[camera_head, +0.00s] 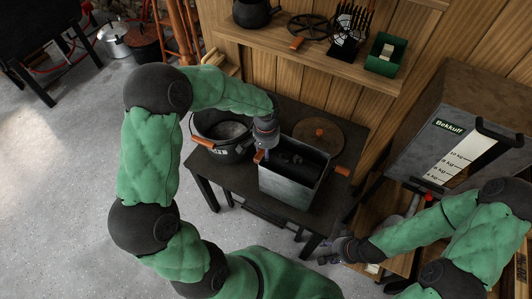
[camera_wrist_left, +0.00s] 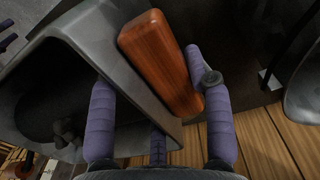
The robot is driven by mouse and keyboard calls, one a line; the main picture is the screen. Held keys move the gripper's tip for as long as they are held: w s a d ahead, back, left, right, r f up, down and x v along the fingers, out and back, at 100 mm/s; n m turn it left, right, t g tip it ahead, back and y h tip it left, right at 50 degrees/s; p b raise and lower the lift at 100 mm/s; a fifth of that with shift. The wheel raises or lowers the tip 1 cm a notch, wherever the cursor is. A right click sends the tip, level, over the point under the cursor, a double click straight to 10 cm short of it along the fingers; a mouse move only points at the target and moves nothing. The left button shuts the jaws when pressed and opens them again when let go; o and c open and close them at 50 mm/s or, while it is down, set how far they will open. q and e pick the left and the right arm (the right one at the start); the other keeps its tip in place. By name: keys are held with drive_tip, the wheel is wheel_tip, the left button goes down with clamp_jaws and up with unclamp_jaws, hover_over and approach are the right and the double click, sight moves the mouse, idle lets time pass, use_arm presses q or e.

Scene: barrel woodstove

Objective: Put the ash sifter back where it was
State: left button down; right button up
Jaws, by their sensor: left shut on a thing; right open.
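The ash sifter appears to be the grey, open-topped metal box (camera_head: 284,188) with a wooden handle at each end, over the small dark table (camera_head: 228,170). I cannot tell whether it touches the table. Its inside is dark, with black lumps. My left gripper (camera_head: 262,153) is shut on its left end. In the left wrist view, the fingers (camera_wrist_left: 158,115) straddle the wall and wooden handle (camera_wrist_left: 160,62), one inside the box and one outside. My right gripper (camera_head: 328,258) is open and empty, low beside the table's right end.
A round wooden lid (camera_head: 318,134) lies behind the box. The wall shelf (camera_head: 318,66) holds a kettle, a trivet, a dark rack and a green box. A grey Bekkull bin (camera_head: 432,128) stands at right.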

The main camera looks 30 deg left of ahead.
use_arm(q)
drive_tip(key=shift+w+a+f+b, duration=0.15)
drive_tip(key=shift+f+b, duration=0.25)
drive_tip(key=shift+f, duration=0.45)
drive_tip(key=shift+w+d+f+b, duration=0.15)
drive_tip(key=shift+f+b, duration=0.25)
drive_tip(key=shift+f, duration=0.5)
drive_tip(key=c, duration=0.5)
unclamp_jaws()
drive_tip(key=shift+s+f, duration=0.1)
drive_tip(key=shift+c, duration=0.2)
wheel_tip(320, 180, up, 12)
drive_tip(key=p, duration=0.4)
drive_tip(key=shift+a, duration=0.15)
